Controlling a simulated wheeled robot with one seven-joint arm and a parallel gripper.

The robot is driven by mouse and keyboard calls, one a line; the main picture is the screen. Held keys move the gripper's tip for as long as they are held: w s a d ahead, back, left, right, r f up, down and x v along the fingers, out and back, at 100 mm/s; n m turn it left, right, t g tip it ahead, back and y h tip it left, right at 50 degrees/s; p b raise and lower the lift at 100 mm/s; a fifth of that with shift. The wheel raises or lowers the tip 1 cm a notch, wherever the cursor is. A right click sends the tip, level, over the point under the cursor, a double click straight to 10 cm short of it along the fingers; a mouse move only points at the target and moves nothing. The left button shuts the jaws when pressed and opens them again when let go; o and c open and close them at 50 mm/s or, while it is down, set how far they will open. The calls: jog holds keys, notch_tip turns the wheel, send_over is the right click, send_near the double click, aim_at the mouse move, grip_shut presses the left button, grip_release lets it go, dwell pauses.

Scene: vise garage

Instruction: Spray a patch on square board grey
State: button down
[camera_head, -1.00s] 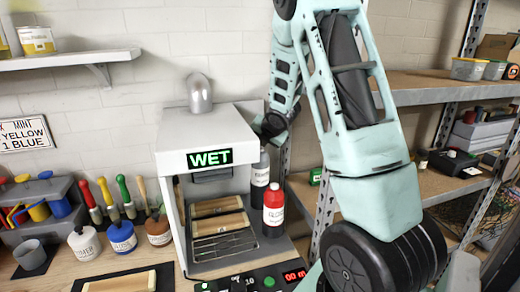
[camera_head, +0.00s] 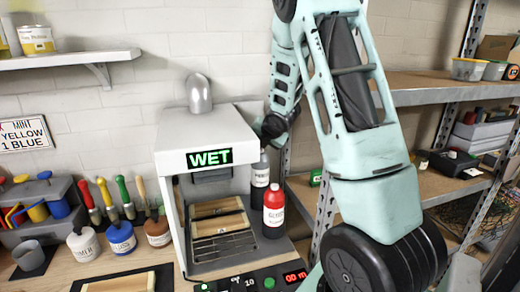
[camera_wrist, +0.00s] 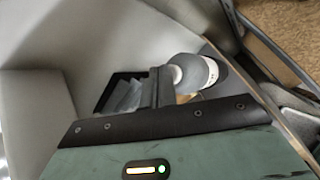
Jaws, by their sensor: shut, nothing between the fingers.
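A pale board (camera_head: 122,283) lies on a black mat at the bottom left of the head view, cut off by the frame edge; I cannot tell whether it is the square board. Two wooden-edged boards (camera_head: 216,208) sit on a rack inside the white booth marked WET. I cannot make out a grey spray tool for certain. My gripper (camera_wrist: 160,88) shows in the wrist view, shut and empty, beside a white-and-grey round item (camera_wrist: 196,74) that I cannot identify. In the head view my arm shows but the gripper does not.
The white booth (camera_head: 205,135) stands on the bench against the wall. A red-labelled bottle (camera_head: 273,212) and a dark bottle (camera_head: 260,175) stand right of it. Paint jars (camera_head: 121,237) and brushes stand to its left. A metal shelf (camera_head: 455,90) fills the right side.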

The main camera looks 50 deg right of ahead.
jog(key=shift+r+p, duration=0.4)
jog(key=shift+r, duration=0.3)
notch_tip(320, 180, up, 6)
jog(key=p, duration=0.4)
jog(key=shift+p, duration=0.4)
dwell(0.4)
